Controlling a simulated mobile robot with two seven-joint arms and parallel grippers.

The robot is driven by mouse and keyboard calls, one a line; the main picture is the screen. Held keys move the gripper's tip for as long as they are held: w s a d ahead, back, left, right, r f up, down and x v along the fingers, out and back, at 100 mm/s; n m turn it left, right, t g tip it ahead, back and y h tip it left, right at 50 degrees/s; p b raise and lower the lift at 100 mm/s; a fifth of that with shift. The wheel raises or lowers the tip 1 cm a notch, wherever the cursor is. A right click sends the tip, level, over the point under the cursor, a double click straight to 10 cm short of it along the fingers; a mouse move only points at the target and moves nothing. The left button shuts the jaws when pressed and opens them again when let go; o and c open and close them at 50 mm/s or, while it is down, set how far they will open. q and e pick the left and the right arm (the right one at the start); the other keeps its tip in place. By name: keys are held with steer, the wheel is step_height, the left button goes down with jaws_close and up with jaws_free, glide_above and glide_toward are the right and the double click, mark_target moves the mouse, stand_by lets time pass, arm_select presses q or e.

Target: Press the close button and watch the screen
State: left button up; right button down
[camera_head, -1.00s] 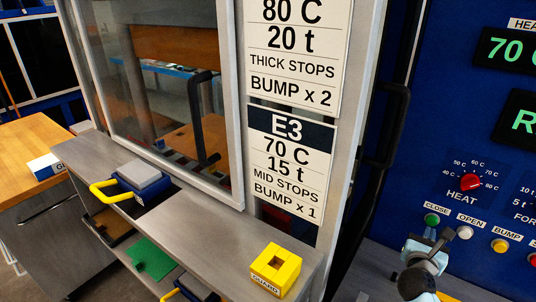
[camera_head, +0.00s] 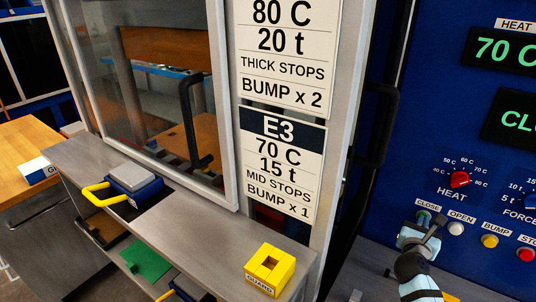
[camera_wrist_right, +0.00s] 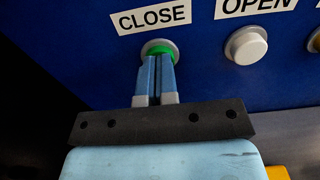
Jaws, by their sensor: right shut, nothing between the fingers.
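The green CLOSE button (camera_wrist_right: 159,47) is on the blue panel under its CLOSE label. My right gripper (camera_wrist_right: 157,62) is shut and empty, with its fingertips at the button and covering its lower part. In the head view the right gripper (camera_head: 428,222) also stands at the CLOSE button, and only a little green shows (camera_head: 424,212). The screen (camera_head: 516,120) on the panel shows green text beginning "CLO", cut off by the picture edge. The heat display (camera_head: 508,48) above it reads 70 C. My left gripper is not in view.
Beside CLOSE are the white OPEN button (camera_head: 456,228), the yellow BUMP button (camera_head: 489,241) and a red button (camera_head: 525,254). A red HEAT knob (camera_head: 459,180) sits above. A grey shelf (camera_head: 217,225) on the left holds a yellow GUARD block (camera_head: 269,268).

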steer(key=p+v, duration=0.1)
steer(key=v, duration=0.4)
steer(key=shift+s+a, duration=0.1)
steer(key=shift+s, duration=0.1)
stand_by(4.6)
steer(key=s+f+m+g+y, duration=0.1)
steer(key=s+f+m+g, duration=0.1)
steer(key=s+m, duration=0.3)
steer(key=s+a+f+m+g+y, duration=0.1)
steer(key=s+f+m+g, duration=0.1)
steer(key=s+m, duration=0.4)
steer(key=s+a+f+m+g+y, duration=0.1)
steer(key=s+m+g, duration=0.1)
steer(key=s+m, duration=0.4)
steer(key=shift+f+m+g, duration=0.3)
steer(key=shift+f+g, duration=0.1)
steer(key=s+a+m+g+y, duration=0.3)
steer(key=s+a+m, duration=0.15)
steer(key=s, duration=0.35)
steer(key=s+a+m+g+y, duration=0.2)
steer(key=s+a+m+y, duration=0.2)
steer(key=s+m, duration=0.3)
steer(key=w+a+f+n+t+y+p, duration=0.2)
steer(key=w+a+t+p, duration=0.3)
steer(key=p, duration=0.5)
steer(key=shift+w+a+f+t, duration=0.25)
steer(key=shift+a+t, duration=0.2)
steer(key=shift+t, duration=0.45)
